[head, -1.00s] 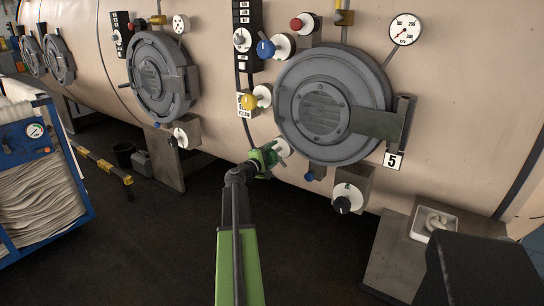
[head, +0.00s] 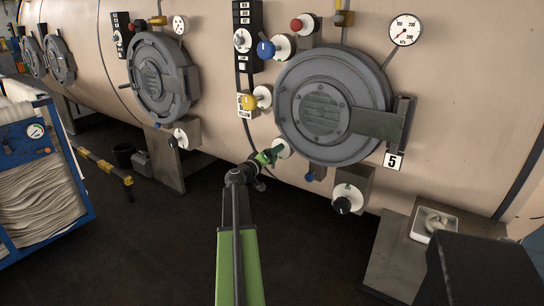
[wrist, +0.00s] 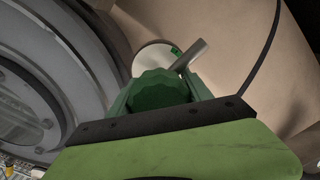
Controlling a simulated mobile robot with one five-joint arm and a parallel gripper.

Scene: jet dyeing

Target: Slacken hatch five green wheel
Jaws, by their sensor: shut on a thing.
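Hatch five (head: 325,107) is a round grey door with a "5" plate (head: 393,160) at its lower right. The green wheel (wrist: 160,90) is a dark green fluted knob on a pale round base (head: 281,147), at the lower left of the hatch. My gripper (head: 266,157) is at this wheel. In the wrist view my gripper (wrist: 160,104) has its green jaws on both sides of the wheel, shut on it. In the head view the gripper mostly hides the wheel. A grey metal pin and a small green mark show beside the wheel in the wrist view.
A yellow knob (head: 249,102), a blue knob (head: 266,49) and a red knob (head: 297,24) are above the wheel. A black knob (head: 343,204) and a small blue knob (head: 310,176) are to its right. The floor below is clear.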

